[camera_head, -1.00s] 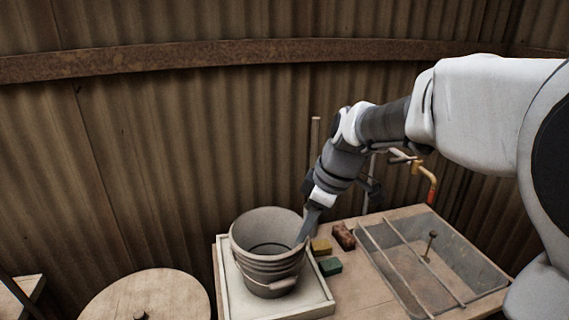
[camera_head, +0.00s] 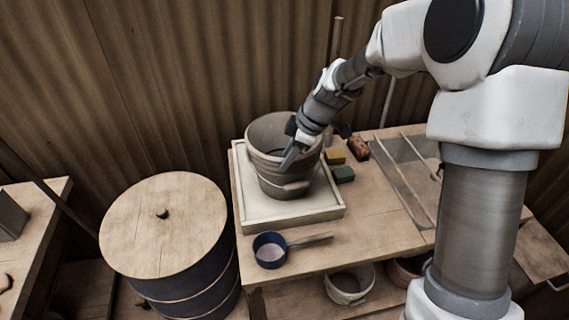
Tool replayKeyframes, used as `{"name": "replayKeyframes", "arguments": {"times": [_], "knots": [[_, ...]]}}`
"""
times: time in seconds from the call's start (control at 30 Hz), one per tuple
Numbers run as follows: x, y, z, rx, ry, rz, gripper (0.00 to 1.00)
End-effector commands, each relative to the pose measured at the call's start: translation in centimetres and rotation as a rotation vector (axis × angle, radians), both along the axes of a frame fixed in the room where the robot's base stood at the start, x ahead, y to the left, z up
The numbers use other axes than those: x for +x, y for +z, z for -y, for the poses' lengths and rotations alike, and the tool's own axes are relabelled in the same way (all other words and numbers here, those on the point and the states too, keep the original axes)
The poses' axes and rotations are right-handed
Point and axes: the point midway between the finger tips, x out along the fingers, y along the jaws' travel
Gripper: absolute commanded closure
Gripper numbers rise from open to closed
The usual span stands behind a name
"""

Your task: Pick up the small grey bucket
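A grey ribbed bucket (camera_head: 268,172) stands upright in a shallow pale tray (camera_head: 250,215) on the wooden bench. My gripper (camera_head: 290,157) reaches down from the upper right and overlaps the bucket's mouth and right rim in the picture. One flat finger shows against the bucket; I cannot tell whether it touches the rim or whether the fingers are open or shut. A smaller light grey bucket (camera_head: 345,294) sits under the bench top, apart from my gripper.
A lidded barrel (camera_head: 163,225) stands left. A sunken basin (camera_head: 405,170) is at right.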

Motion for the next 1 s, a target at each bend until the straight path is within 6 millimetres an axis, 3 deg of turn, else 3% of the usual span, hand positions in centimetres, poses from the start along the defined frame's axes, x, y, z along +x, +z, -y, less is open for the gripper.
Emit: {"name": "replayKeyframes", "arguments": {"times": [0.17,0.5,0.77,1.0], "knots": [[0.0,-1.1,-0.5,-0.001,0.002,-0.002,0.60],[0.0,-5.1,-2.2,-0.001,0.002,-0.002,0.60],[0.1,-5.4,-2.3,-0.001,0.000,0.001,0.60],[0.1,-5.4,-2.3,-0.001,0.000,0.000,1.00]]}}
